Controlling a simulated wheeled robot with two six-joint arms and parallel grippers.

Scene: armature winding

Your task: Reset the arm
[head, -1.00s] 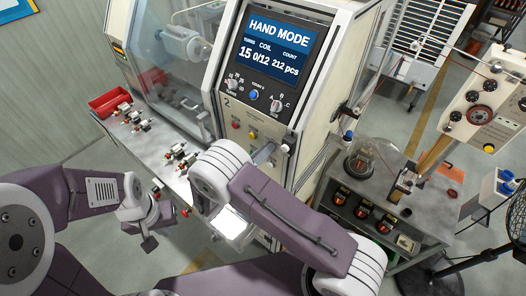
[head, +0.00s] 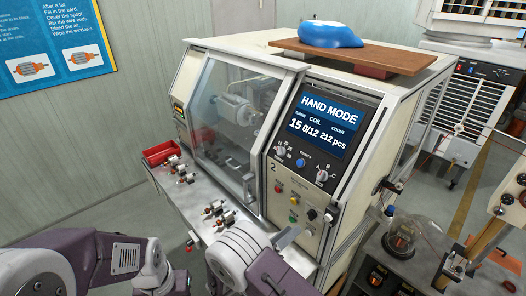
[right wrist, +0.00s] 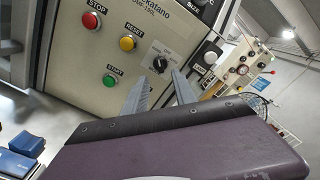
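The winding machine (head: 262,190) stands in front of me with its clear window closed. Its screen (head: 322,122) reads HAND MODE, coil 0/12 and 212 pcs. My right gripper (head: 290,236) is in front of the lower control panel, below the buttons. In the right wrist view its two grey fingers (right wrist: 166,88) stand apart with nothing between them. They point toward the panel near the black selector knob (right wrist: 159,64); whether they touch it I cannot tell. My left arm shows at the lower left in the head view, but its gripper is below the picture edge.
Several armatures (head: 213,208) lie on the metal shelf (head: 185,205) beside a red tray (head: 162,152). A blue cloth-like thing (head: 331,34) lies on a brown board (head: 375,57) on the machine. A glass dome (head: 408,229) stands on the right bench. The green button (right wrist: 109,81) is near my right fingers.

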